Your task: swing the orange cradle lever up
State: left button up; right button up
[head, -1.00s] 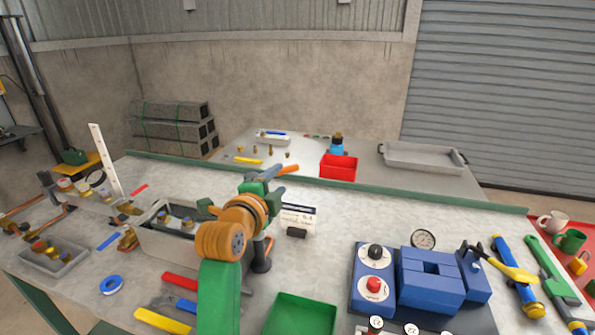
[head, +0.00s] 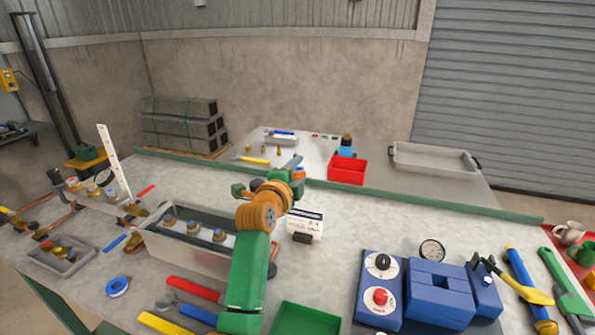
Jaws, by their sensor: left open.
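My left arm, green and orange, reaches over the table from the front. Its left gripper (head: 294,164) is at the far end of the arm, open, pointing toward the back of the table. A small orange piece (head: 299,174), which looks like the cradle lever, shows right at the gripper. I cannot tell whether it lies between the fingers or beside them, or whether they touch. My wrist and forearm hide most of the cradle. My right gripper is not in view.
A grey bin with brass valves (head: 180,255) stands left of my arm. A green tray (head: 305,318) and blue control box (head: 378,290) are nearer. A red bin (head: 347,171) stands on the back table.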

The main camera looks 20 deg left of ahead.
pick_arm(q)
jog(key=shift+s, duration=0.1)
jog(key=shift+r, duration=0.1)
grip_shut()
dwell(1.1)
